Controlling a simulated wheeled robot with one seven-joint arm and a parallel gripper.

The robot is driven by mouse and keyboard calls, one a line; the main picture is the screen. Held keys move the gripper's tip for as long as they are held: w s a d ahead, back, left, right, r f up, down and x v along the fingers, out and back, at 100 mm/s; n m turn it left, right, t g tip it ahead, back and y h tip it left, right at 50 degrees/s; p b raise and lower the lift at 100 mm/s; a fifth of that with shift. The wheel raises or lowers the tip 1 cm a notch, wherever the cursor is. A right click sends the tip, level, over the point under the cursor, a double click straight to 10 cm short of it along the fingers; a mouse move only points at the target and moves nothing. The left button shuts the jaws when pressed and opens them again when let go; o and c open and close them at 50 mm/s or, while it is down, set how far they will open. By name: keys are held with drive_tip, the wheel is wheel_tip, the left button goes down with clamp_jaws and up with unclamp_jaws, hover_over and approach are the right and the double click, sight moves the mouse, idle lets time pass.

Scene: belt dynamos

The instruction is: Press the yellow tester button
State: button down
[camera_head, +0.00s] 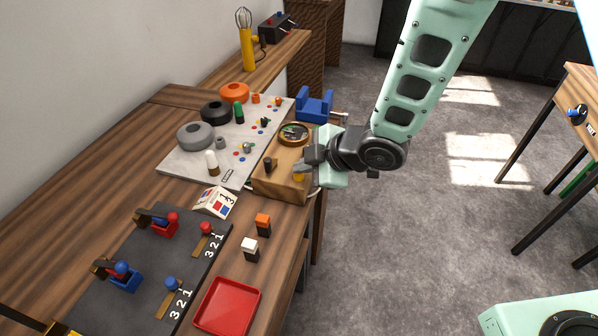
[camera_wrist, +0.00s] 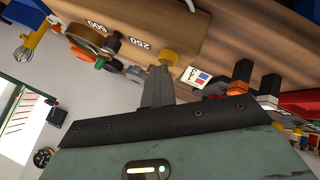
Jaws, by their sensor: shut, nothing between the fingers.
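The yellow tester button (camera_head: 299,177) sits on the wooden tester box (camera_head: 268,187), near the front right of its top. The box also carries a round dial (camera_head: 294,134) and a dark knob (camera_head: 268,164). My gripper (camera_head: 300,168) is shut and empty, with its fingertips right at the button and partly covering it. In the wrist view the button (camera_wrist: 168,57) shows just beyond the tips of the shut fingers (camera_wrist: 159,72). I cannot tell whether they touch it.
A grey board (camera_head: 180,168) with several coils and small parts lies behind the box. A blue vise (camera_head: 314,104) stands beyond it. A white card block (camera_head: 215,202), two small blocks (camera_head: 263,223) and a red tray (camera_head: 228,307) lie nearer. Open floor is right.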

drive_tip(key=shift+s+d+f, duration=0.1)
drive_tip(key=shift+d+f, duration=0.05)
drive_tip(key=shift+f, duration=0.25)
drive_tip(key=shift+r, duration=0.2)
wheel_tip(320, 180, up, 6)
drive_tip(key=p, duration=0.4)
drive_tip(key=shift+r, duration=0.15)
idle(0.3)
drive_tip(key=shift+r, duration=0.1)
idle(0.6)
drive_tip(key=s+d+r+m+g+h, duration=0.2)
drive_tip(key=s+d+r+m, duration=0.1)
drive_tip(key=s, duration=0.4)
drive_tip(key=s+d+r+m+g+h, duration=0.1)
drive_tip(key=s+d+r+m+h, duration=0.1)
drive_tip(key=s, duration=0.6)
drive_tip(key=s+d+r+m+g+h, duration=0.2)
drive_tip(key=s+d+r+m, duration=0.2)
drive_tip(key=s, duration=0.4)
drive_tip(key=d+m, duration=0.1)
drive_tip(key=m, duration=0.1)
drive_tip(key=shift+s+d+r+m+g+h, duration=0.2)
drive_tip(key=shift+d+m+g+h, duration=0.1)
